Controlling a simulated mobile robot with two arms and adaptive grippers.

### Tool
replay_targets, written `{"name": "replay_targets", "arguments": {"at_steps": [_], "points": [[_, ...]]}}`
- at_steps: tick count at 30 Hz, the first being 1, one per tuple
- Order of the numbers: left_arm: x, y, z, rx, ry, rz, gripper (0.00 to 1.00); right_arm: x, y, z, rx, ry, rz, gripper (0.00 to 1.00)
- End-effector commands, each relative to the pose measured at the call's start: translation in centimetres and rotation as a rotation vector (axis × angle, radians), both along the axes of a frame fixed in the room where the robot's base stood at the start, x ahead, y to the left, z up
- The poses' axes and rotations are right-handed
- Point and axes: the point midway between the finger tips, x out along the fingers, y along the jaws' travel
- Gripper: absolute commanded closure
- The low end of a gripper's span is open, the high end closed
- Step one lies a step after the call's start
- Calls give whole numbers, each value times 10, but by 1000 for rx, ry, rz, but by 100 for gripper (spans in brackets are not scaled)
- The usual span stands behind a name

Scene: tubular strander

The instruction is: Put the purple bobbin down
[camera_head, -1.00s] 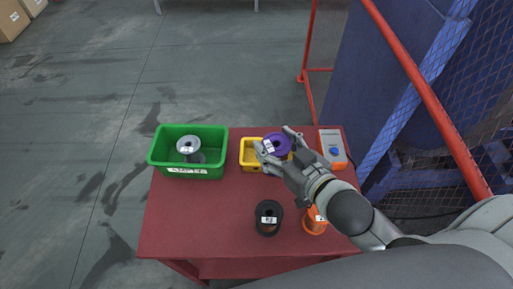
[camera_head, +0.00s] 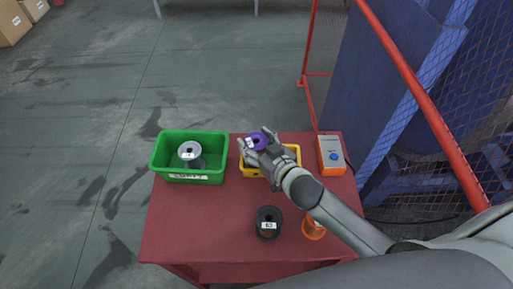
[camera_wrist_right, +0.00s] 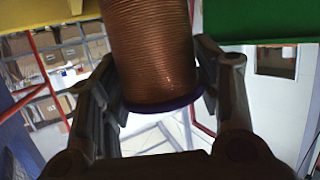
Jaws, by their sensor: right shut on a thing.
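The purple bobbin (camera_head: 256,142) is in my right gripper (camera_head: 258,147), above the left part of the yellow bin (camera_head: 291,158) in the head view. In the right wrist view the bobbin's copper-coloured winding (camera_wrist_right: 153,55) and purple flange (camera_wrist_right: 163,105) show between the two fingers (camera_wrist_right: 160,90). The fingers are shut on it from both sides. The bin's inside is largely hidden by the gripper. My left gripper is not in view.
A green bin (camera_head: 158,160) with a grey bobbin (camera_head: 190,152) stands at the left of the red table (camera_head: 190,220). A black bobbin (camera_head: 268,223) and an orange bobbin (camera_head: 313,229) stand near the front. A control box (camera_head: 331,155) is at right. The table's front left is clear.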

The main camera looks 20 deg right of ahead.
Motion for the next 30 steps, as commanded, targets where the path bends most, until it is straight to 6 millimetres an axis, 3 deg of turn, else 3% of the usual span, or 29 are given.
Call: {"name": "replay_targets", "arguments": {"at_steps": [6,19,20,24,30], "points": [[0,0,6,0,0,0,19,-1,1,-21,4,0,1,96],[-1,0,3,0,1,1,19,-1,1,-27,3,-1,1,96],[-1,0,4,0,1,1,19,-2,0,-29,1,5,-1,38],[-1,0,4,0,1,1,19,-2,0,-29,0,6,-1,20],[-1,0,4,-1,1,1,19,-2,0,-29,0,6,-1,20]]}}
